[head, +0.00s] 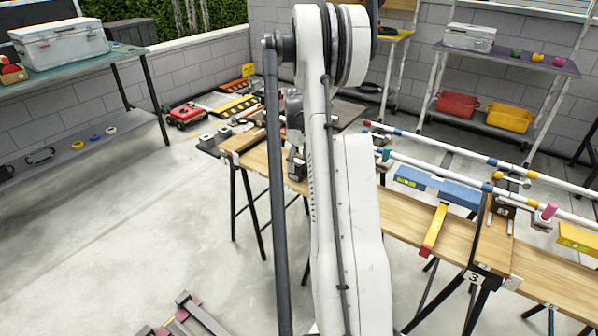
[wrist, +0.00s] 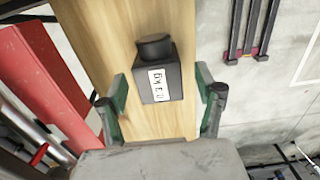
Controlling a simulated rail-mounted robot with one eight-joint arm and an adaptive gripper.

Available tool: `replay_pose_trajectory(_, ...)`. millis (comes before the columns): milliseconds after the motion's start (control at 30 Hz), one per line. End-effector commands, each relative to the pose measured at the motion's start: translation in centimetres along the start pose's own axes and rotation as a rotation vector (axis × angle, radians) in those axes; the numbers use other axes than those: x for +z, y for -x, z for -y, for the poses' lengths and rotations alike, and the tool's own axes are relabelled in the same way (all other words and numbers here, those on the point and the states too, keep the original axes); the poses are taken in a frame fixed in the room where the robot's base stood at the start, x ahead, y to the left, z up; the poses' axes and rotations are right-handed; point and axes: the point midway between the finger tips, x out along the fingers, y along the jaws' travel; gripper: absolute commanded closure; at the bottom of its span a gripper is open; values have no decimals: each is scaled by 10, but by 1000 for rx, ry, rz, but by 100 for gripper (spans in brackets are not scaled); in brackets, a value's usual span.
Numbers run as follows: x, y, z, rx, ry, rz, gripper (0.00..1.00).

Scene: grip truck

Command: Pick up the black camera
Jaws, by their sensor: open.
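The black camera (wrist: 173,82) is a dark box with a round top part and a white label with dark lettering. In the wrist view it sits on a wooden board (wrist: 107,25). My gripper (wrist: 161,88) is open, with one green-padded finger to the left of the camera and one to the right. Gaps show on both sides, so the fingers look apart from it. In the head view my white arm hides most of the gripper area, and I cannot make out the camera clearly there.
A red object (wrist: 40,70) lies left of the board in the wrist view. In the head view, long poles (head: 470,155), a blue block (head: 437,187) and a yellow block (head: 433,230) lie along the workbench (head: 400,212) to the right. Open concrete floor is at left.

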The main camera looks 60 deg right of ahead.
Motion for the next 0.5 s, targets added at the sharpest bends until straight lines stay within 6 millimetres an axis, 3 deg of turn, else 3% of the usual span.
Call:
replay_pose_trajectory(200,0,-33,-2,0,0,0,33)
replay_pose_trajectory(500,0,-38,-2,0,0,0,35)
